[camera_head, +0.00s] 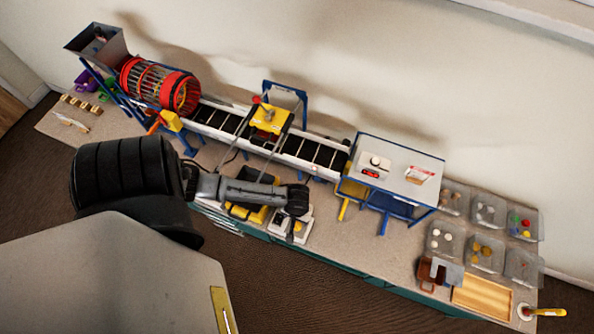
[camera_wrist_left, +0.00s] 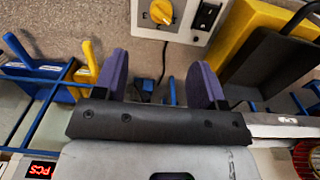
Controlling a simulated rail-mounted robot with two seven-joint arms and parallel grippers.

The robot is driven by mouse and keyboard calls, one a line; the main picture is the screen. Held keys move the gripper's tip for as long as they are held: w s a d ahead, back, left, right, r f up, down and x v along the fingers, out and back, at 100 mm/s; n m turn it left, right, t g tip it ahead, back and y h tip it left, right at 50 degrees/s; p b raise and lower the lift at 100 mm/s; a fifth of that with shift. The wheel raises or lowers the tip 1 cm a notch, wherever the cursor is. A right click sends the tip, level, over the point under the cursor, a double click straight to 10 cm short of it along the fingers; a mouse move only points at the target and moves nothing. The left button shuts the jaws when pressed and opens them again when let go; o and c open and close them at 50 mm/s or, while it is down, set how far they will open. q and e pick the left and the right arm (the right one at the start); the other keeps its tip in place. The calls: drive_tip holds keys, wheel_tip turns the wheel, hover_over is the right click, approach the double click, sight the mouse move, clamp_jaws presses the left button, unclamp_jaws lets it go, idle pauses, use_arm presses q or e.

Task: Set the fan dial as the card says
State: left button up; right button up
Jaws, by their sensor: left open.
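A white control box (camera_wrist_left: 185,18) carries a yellow dial (camera_wrist_left: 162,12) and a black rocker switch (camera_wrist_left: 205,15). In the head view the box (camera_head: 302,222) stands on the bench, partly covered by my left gripper (camera_head: 297,203). In the left wrist view my left gripper (camera_wrist_left: 160,86) is open and empty, its purple fingers apart, with the dial beyond the fingertips and not between them. My right gripper is out of view.
A conveyor (camera_head: 315,152) with a red drum (camera_head: 160,86) runs behind my left arm. A yellow and black unit (camera_wrist_left: 265,45) is beside the box. Yellow levers (camera_wrist_left: 88,52) stand on the other side. Clear trays (camera_head: 487,253) and a wooden tray (camera_head: 483,296) lie right.

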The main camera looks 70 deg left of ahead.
sight(297, 225)
use_arm(q)
wheel_tip(297, 225, down, 14)
drive_tip(key=shift+a+r+b, duration=0.15)
drive_tip(key=shift+r+b, duration=0.05)
drive_tip(key=shift+b, duration=0.95)
drive_tip(key=c, duration=0.9)
